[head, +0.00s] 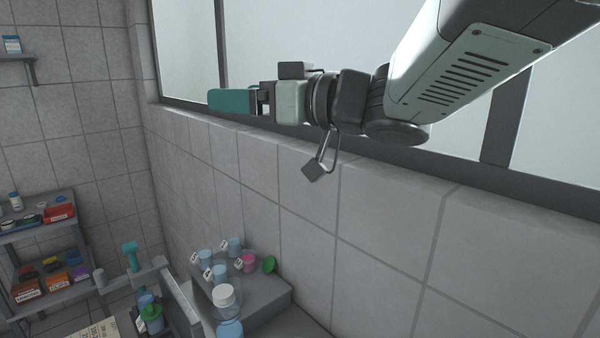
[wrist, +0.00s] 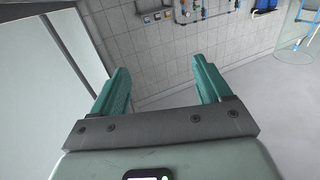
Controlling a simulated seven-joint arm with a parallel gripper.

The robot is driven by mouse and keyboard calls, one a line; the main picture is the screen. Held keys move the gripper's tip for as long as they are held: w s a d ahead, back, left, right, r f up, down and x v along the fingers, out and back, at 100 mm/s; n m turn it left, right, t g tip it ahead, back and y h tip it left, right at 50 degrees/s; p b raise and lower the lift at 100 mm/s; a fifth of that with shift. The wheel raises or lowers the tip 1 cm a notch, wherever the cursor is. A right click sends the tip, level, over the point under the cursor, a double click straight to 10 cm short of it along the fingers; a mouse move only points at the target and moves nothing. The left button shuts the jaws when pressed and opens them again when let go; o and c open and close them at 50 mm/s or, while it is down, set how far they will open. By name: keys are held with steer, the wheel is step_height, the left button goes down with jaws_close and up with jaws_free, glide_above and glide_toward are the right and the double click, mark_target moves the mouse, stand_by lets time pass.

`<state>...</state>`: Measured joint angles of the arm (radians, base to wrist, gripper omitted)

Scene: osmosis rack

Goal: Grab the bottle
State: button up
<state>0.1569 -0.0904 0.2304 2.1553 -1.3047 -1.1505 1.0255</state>
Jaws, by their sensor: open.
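My gripper (head: 228,101) is raised in front of the window, high above the counter, with its teal fingers pointing left. The wrist view shows the two fingers of my gripper (wrist: 161,80) spread wide with nothing between them. A white-capped bottle-like container (head: 225,297) stands at the bottom of the head view, with a blue one (head: 230,328) just below it, cut by the frame edge. A small white bottle (head: 15,201) stands on the left shelf. I cannot tell which is the task's bottle. No bottle shows clearly in the wrist view.
A grey step (head: 262,293) holds several labelled cups, a pink cup (head: 248,262) and a green lid (head: 269,265). A teal-handled tool (head: 131,256) and a green-lidded container (head: 152,318) stand to the left. The grey shelf unit (head: 62,224) holds boxes. Wall and window border my arm.

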glide_toward(232, 298)
steer(key=w+x, duration=0.1)
steer(key=x, duration=0.7)
steer(key=shift+s+a+f, duration=0.15)
steer(key=shift+a+f, duration=0.05)
steer(key=shift+f, duration=0.15)
steer(key=shift+s+x, duration=0.1)
steer(key=shift+x, duration=1.2)
steer(key=shift+s+x, duration=0.15)
steer(key=shift+x, duration=1.2)
steer(key=shift+f, duration=0.2)
jaws_close()
